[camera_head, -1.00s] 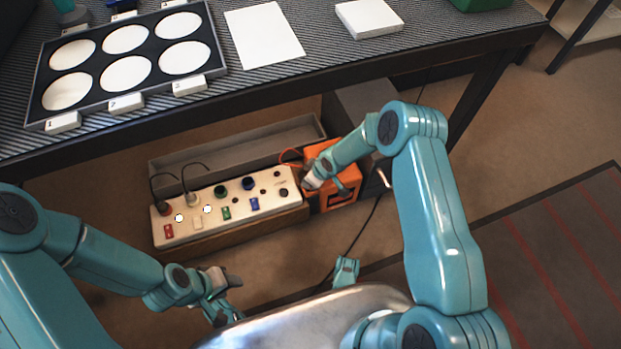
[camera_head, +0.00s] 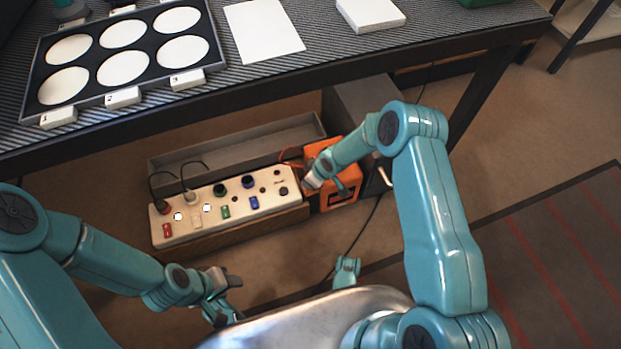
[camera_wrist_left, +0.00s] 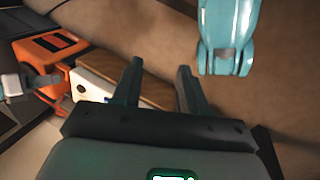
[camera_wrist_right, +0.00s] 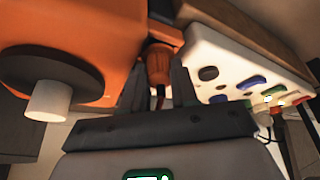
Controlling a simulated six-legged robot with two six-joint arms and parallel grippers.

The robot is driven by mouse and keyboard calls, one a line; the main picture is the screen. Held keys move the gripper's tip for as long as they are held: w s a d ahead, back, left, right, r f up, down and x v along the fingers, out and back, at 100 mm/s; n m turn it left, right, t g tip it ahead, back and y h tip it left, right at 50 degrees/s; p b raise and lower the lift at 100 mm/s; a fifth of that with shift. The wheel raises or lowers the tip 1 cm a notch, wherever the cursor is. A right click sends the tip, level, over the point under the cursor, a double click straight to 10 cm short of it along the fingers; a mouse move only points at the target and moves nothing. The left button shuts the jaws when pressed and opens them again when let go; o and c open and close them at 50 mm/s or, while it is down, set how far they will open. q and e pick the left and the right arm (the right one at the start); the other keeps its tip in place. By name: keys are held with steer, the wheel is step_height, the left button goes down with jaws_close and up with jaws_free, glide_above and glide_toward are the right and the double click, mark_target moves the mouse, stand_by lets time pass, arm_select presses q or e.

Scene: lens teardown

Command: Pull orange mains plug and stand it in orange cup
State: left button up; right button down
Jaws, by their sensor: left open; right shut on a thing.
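My right gripper (camera_head: 313,180) reaches down between the right end of the white power strip (camera_head: 232,207) and an orange box (camera_head: 341,195). In the right wrist view it is shut on the orange mains plug (camera_wrist_right: 160,62), which sits between the fingers beside the strip (camera_wrist_right: 225,75). Whether the plug still touches a socket I cannot tell. In the head view the plug is hidden by the gripper. My left gripper (camera_head: 225,293) is open and empty, low in front of the strip. I cannot make out an orange cup.
A grey trough (camera_head: 235,150) lies behind the strip. The table (camera_head: 300,70) overhangs, with a tray (camera_head: 217,72) of white discs, a white sheet (camera_head: 262,32) and a white box (camera_head: 370,14).

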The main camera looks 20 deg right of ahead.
steer(key=c, duration=0.8)
jaws_free()
steer(key=shift+s+d, duration=0.1)
steer(key=shift+d, duration=0.05)
steer(key=shift+d, duration=0.1)
